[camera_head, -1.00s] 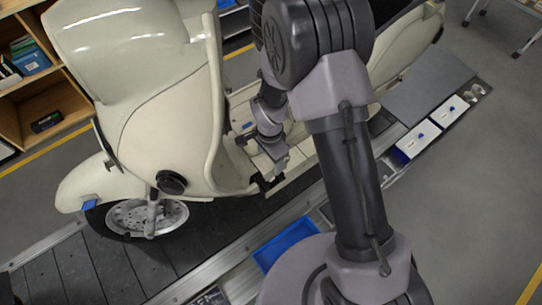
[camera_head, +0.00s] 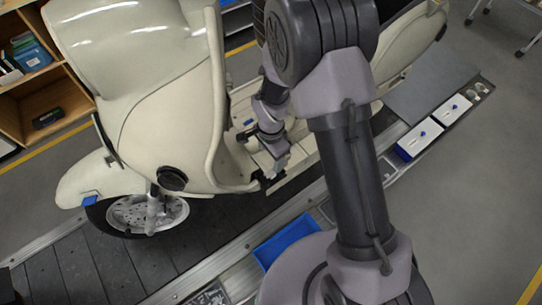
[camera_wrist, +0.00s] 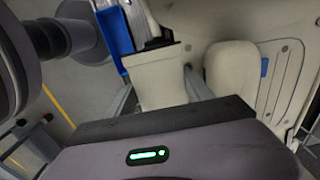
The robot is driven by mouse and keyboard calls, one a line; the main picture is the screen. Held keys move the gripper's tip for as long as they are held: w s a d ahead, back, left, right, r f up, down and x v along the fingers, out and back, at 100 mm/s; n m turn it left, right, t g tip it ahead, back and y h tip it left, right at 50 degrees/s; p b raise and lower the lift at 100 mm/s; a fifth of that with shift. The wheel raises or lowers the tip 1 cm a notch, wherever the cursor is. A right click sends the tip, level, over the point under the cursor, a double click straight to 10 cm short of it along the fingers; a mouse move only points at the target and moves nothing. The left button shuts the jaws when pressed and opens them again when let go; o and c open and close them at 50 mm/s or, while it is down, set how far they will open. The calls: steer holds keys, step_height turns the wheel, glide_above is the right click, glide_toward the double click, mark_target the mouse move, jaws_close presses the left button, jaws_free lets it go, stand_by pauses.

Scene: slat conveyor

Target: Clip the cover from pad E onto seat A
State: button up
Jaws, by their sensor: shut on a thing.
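I cannot tell which place is seat A or pad E.
The scooter stands on a dark slat conveyor (camera_head: 85,265). A blue tray (camera_head: 287,240) sits beside its near rail. A wooden shelf (camera_head: 40,90) is at the left.

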steer(key=shift+f, duration=0.1)
steer(key=shift+f+b, duration=3.6)
steer(key=shift+f, duration=0.2)
steer(key=shift+f+b, duration=0.55)
steer(key=shift+b, duration=0.4)
steer(key=o, duration=1.4)
steer(key=shift+r, duration=0.1)
steer(key=shift+o, duration=0.5)
steer(key=shift+w+r, duration=0.1)
steer(key=shift+r, duration=0.2)
steer(key=r+p, duration=0.3)
steer(key=r, duration=0.5)
steer(key=r+p, duration=0.3)
steer(key=r, duration=0.5)
steer(key=shift+s+r, duration=0.2)
steer(key=shift+r, duration=0.2)
